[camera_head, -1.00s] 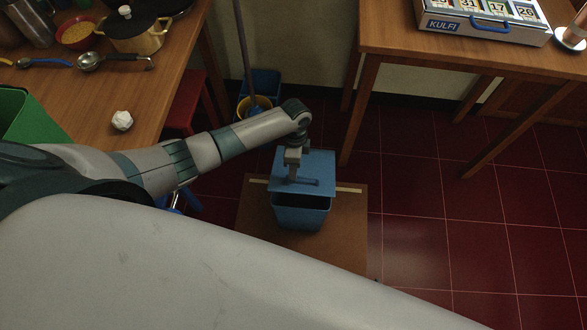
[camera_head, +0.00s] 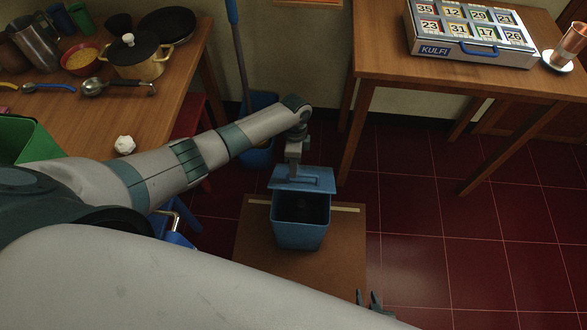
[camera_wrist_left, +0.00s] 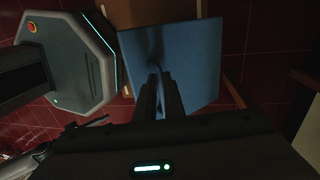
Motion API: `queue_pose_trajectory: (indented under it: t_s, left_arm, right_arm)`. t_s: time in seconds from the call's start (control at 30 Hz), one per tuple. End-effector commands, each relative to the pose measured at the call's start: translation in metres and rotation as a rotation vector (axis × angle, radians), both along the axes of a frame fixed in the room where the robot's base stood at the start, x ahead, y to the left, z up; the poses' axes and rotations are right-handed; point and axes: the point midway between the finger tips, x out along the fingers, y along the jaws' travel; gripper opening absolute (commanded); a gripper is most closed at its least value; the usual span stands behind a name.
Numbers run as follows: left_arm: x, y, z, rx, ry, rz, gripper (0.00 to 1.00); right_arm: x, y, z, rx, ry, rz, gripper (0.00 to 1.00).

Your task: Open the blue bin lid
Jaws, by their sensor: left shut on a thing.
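The blue bin (camera_head: 300,232) stands on a brown wooden stand, with its dark inside showing from above. Its blue lid (camera_head: 322,180) is tilted up at the far side of the opening. My left gripper (camera_head: 294,172) is above the lid, shut on the lid's handle. In the left wrist view the lid (camera_wrist_left: 200,60) fills the upper middle, and the fingers of my left gripper (camera_wrist_left: 160,75) close on the handle, partly hiding it. My right gripper (camera_head: 367,299) shows only its fingertips at the bottom edge, spread apart and empty.
The low brown stand (camera_head: 265,275) has a pale strip behind the bin. A blue bucket (camera_head: 258,150) with a mop stands behind my left arm. A wooden table (camera_head: 430,80) is at the upper right, a counter (camera_head: 75,120) at the left. Red tiled floor (camera_head: 430,235) is clear at right.

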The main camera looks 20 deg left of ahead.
Motion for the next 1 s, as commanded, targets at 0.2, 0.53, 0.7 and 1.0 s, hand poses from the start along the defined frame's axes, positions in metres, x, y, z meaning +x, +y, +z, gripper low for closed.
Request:
queue_pose_trajectory:
  t_s: [0.2, 0.53, 0.7, 1.0]
  left_arm:
    - [0.0007, 0.0, -0.0003, 0.0, -0.003, 0.001, 0.0]
    - [0.0007, -0.0001, -0.0003, -0.001, -0.002, 0.001, 0.0]
    - [0.0006, -0.0001, -0.0003, -0.001, -0.002, 0.001, 0.0]
    - [0.0006, -0.0001, -0.0003, 0.0, -0.002, 0.001, 0.28]
  right_arm:
    - [0.0, -0.0003, -0.0004, 0.0, 0.0, 0.0, 0.31]
    - [-0.0001, -0.0005, -0.0004, -0.001, 0.001, -0.001, 0.31]
    - [-0.0001, -0.0004, -0.0004, -0.001, 0.001, -0.001, 0.31]
    - [0.0, -0.0003, -0.0004, 0.0, 0.001, 0.0, 0.31]
